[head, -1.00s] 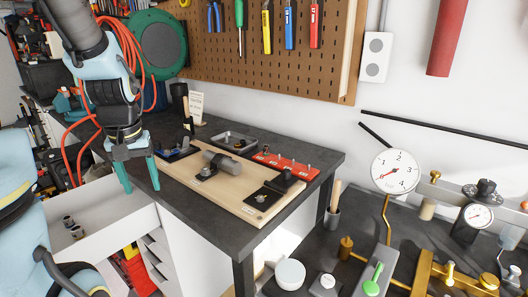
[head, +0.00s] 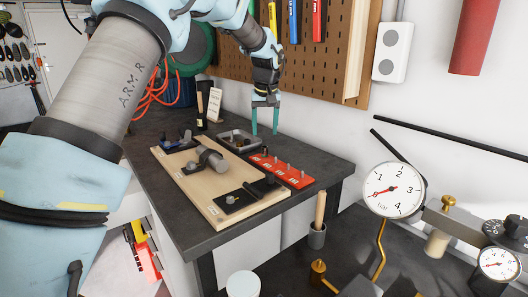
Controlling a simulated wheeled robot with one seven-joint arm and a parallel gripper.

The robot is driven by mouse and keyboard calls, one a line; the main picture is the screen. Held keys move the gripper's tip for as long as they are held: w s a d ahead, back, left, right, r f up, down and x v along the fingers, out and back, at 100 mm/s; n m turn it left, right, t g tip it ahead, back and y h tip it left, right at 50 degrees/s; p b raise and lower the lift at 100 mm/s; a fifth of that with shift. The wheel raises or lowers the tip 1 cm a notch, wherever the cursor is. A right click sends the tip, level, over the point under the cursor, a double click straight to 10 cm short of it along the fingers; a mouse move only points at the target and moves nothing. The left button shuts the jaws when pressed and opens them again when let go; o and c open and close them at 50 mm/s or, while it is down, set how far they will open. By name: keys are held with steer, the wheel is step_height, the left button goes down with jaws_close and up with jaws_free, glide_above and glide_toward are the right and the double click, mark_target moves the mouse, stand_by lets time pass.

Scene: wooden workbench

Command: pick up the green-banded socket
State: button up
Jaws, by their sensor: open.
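My gripper (head: 265,132) is open and empty, its two green fingers pointing down at the back of the workbench (head: 320,178). It is just right of and behind a small grey metal tray (head: 222,143). The tray holds a few small items, too small to tell apart. A red rack (head: 296,178) with several upright posts lies in front of the gripper. I cannot make out a green band on anything, so I cannot tell where the green-banded socket is.
A light wooden board (head: 213,207) with a grey cylindrical fixture (head: 212,158) and dark plates fills the bench middle. A pegboard with tools rises behind the gripper. A small sign (head: 215,104) stands at the back left. A dial gauge (head: 393,190) is at the right.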

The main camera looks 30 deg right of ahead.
mark_target(264, 151)
steer(key=shift+p+x, duration=1.6)
steer(key=shift+x, duration=2.4)
steer(key=shift+s, duration=0.15)
jaws_close()
